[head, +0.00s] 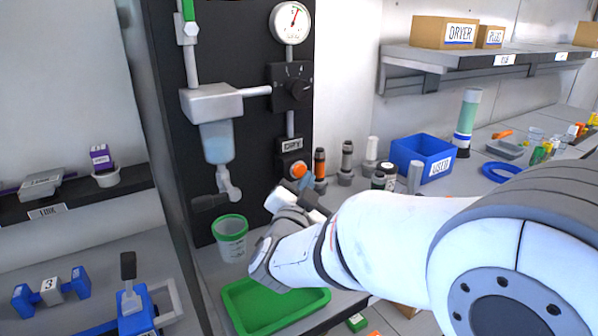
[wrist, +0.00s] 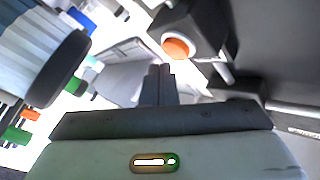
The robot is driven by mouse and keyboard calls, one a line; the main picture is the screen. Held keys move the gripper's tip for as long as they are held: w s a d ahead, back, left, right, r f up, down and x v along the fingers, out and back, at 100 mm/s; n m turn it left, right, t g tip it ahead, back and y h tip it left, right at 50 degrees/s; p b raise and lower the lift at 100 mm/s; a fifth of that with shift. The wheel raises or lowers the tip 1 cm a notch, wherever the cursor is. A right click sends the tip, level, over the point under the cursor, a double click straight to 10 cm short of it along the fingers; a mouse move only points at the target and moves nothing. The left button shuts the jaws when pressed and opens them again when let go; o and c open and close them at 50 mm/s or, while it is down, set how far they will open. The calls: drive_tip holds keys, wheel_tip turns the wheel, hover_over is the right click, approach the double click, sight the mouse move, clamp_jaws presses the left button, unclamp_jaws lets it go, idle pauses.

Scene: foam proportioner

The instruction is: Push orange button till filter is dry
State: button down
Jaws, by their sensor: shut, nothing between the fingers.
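The orange button (head: 298,168) sits on a dark box low on the black panel, under a "DRY" label (head: 292,145). In the wrist view the orange button (wrist: 178,48) is just beyond and slightly right of my fingertips. My gripper (wrist: 158,70) is shut and empty, its two fingers together. In the head view my gripper (head: 305,185) is just below the button; whether it touches cannot be told. The filter is probably inside the clear bluish bowl (head: 216,142) under the grey housing (head: 212,102); no filter is clearly visible there.
A pressure gauge (head: 290,23) and black knob (head: 296,88) are above the button. A green-rimmed cup (head: 230,238) and green tray (head: 262,306) are below. Several bottles (head: 347,160) and a blue "USED" bin (head: 422,158) stand to the right.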

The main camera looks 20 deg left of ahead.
idle(0.3)
drive_tip(key=shift+w+a, duration=0.25)
drive_tip(key=shift+a, duration=0.1)
drive_tip(key=shift+w+a+b, duration=0.3)
idle(0.7)
idle(0.4)
drive_tip(key=shift+s+d+b, duration=0.4)
drive_tip(key=shift+s+d, duration=0.15)
drive_tip(key=shift+d, duration=0.1)
drive_tip(key=shift+s+d+b, duration=0.7)
drive_tip(key=shift+s+d, duration=0.95)
drive_tip(key=shift+d, duration=0.25)
drive_tip(key=shift+r, duration=0.1)
